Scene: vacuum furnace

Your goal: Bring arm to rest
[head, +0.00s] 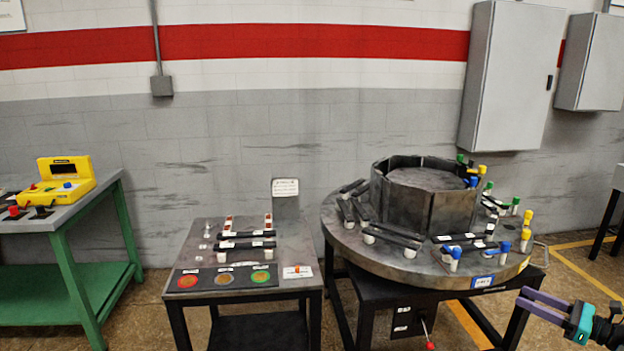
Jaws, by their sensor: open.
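My gripper (541,306) shows at the lower right edge of the head view. Its two purple fingers are apart, with nothing visible between them, and they point left. The teal and dark wrist part continues to the right, and the rest of my arm is cut off by the frame edge.
The round table bears a dark polygonal ring (420,212) and several coloured-capped posts. A small table (205,305) with dark bars stands left of it. A green bench (62,222) with a yellow device (62,184) is far left. Grey cabinets (508,75) hang on the wall.

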